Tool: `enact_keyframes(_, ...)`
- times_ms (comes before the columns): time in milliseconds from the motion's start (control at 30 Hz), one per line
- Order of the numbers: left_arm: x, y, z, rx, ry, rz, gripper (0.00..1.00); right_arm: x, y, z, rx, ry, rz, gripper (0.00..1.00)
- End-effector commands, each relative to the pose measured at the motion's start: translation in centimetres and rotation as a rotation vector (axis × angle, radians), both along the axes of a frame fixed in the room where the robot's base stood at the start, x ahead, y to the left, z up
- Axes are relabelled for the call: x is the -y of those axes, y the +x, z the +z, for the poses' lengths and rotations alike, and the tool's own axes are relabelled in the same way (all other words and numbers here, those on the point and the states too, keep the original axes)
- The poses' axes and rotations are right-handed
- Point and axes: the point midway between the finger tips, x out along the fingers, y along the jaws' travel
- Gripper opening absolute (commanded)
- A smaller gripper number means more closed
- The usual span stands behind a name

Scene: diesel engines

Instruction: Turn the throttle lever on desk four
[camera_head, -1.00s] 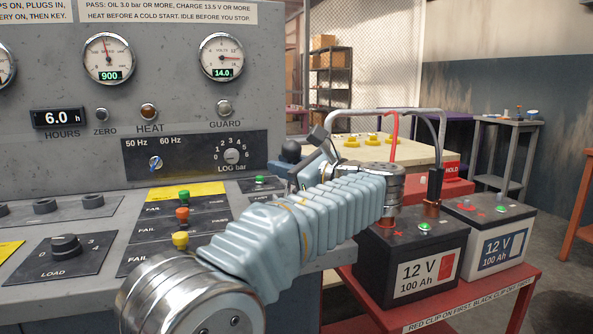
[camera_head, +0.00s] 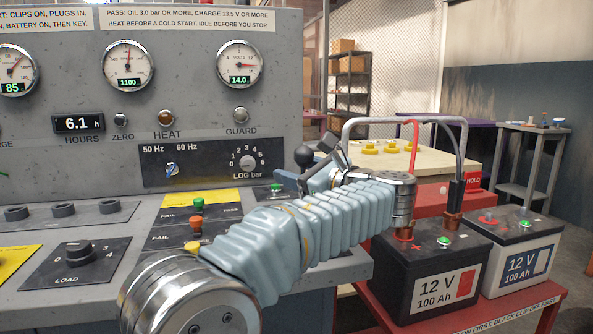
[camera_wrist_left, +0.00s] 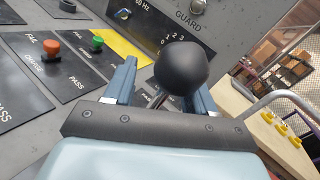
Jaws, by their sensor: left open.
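The throttle lever has a round black knob (camera_head: 304,155) on a thin stem, at the right end of the grey console. In the left wrist view the knob (camera_wrist_left: 181,68) is large and sits between and just beyond the two blue fingers. My left gripper (camera_head: 308,166) is open around the lever, one finger on each side, with gaps visible in the left wrist view (camera_wrist_left: 163,90). The lower stem is partly hidden by the gripper. The speed dial (camera_head: 128,66) reads 1100. My right gripper is not in view.
Green (camera_head: 196,203) and orange (camera_head: 196,224) buttons and a LOAD knob (camera_head: 79,251) sit on the console left of my arm. A red cart at the right carries a black battery (camera_head: 433,282) and a white-sided battery (camera_head: 520,262) with cables. A metal hoop (camera_head: 400,121) rises behind my wrist.

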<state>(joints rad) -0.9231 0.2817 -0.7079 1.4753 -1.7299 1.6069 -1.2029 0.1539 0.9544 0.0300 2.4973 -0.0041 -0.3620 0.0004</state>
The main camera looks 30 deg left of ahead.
Motion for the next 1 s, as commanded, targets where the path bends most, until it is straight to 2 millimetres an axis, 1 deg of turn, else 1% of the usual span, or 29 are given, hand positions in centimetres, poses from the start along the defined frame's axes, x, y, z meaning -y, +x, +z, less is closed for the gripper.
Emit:
enact_keyframes(67,0.1,0.0,-0.1,-0.001,0.0,-0.001,0.55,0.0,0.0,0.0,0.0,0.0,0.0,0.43)
enact_keyframes(167,0.7,-0.1,-0.1,-0.002,0.0,-0.002,0.55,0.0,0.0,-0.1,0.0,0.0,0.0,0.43)
enact_keyframes(267,2.3,-0.4,-0.2,-0.002,0.001,-0.004,0.55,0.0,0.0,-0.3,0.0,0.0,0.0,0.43)
enact_keyframes(500,8.1,-1.6,-0.1,-0.001,0.001,-0.004,0.55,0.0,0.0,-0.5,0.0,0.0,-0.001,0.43)
enact_keyframes(600,10.2,-2.0,-0.1,0.0,0.001,-0.002,0.55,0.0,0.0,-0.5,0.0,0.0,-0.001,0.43)
enact_keyframes(700,11.9,-2.4,0.0,0.0,0.001,-0.002,0.55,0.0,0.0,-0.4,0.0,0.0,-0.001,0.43)
enact_keyframes(833,13.1,-2.7,0.0,0.0,0.001,0.0,0.55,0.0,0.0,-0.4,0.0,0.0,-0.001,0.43)
enact_keyframes(1000,13.5,-2.8,0.0,0.0,0.0,0.0,0.55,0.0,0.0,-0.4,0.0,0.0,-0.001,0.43)
